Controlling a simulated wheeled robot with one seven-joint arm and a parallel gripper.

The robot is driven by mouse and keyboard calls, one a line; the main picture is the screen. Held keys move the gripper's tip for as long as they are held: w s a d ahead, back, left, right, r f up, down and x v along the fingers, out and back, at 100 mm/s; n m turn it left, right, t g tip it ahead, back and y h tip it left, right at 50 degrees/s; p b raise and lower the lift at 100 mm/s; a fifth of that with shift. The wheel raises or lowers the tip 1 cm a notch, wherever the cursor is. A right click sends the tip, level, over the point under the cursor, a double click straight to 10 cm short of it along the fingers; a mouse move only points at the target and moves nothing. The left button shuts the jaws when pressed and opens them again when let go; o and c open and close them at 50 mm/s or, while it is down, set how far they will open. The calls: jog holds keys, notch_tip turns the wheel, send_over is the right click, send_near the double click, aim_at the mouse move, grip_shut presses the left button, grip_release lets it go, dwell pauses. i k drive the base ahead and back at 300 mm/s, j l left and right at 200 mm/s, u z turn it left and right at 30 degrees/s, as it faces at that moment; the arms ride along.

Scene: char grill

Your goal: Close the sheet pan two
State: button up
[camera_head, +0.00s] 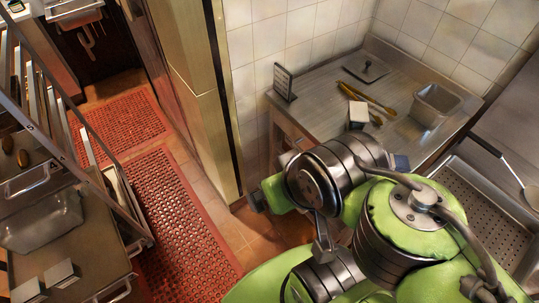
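No thing in the head view can be named with certainty as sheet pan two. A long, narrow metal tray or drawer edge (118,200) sticks out from the steel unit at the left, over the red mat. I cannot tell whether it is the pan. My green arm with dark joints fills the lower right and hides part of the floor and the back counter's front.
Red perforated mats (170,220) cover the aisle floor, which looks clear. A steel counter (318,100) at the back right carries tongs (368,99) and a metal container (435,105). A perforated basin (490,205) is right of my arm. A clear bin (40,222) sits at left.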

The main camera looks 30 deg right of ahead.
aim_at(97, 246)
jog(key=u, duration=2.05)
jog(key=i+j+u, duration=0.15)
jog(key=u, duration=0.2)
jog(key=i+j+u, duration=0.1)
jog(key=i+u, duration=0.25)
jog(key=i+j+u, duration=0.1)
jog(key=u, duration=0.25)
